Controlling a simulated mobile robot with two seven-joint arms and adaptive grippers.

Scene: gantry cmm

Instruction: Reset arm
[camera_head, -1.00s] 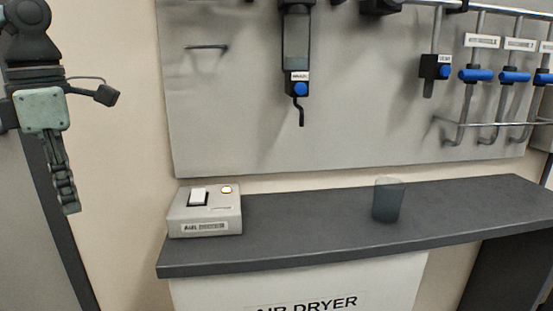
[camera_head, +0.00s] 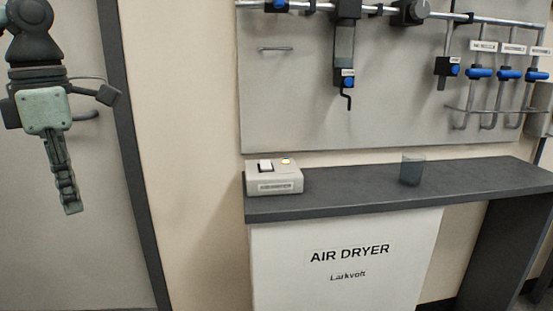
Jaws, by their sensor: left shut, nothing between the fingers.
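My left gripper (camera_head: 70,208) hangs straight down at the left of the head view, with its fingers together and nothing between them. It is in front of a grey door-like panel (camera_head: 100,235) and well apart from the counter. My right gripper is not in this view.
A dark counter (camera_head: 350,195) labelled air dryer below carries a beige switch box (camera_head: 273,178) and a translucent grey cup (camera_head: 411,171). A wall board (camera_head: 300,110) above holds a pipe, a filter unit (camera_head: 345,50) and several blue-handled valves (camera_head: 480,73). The space between gripper and counter is clear.

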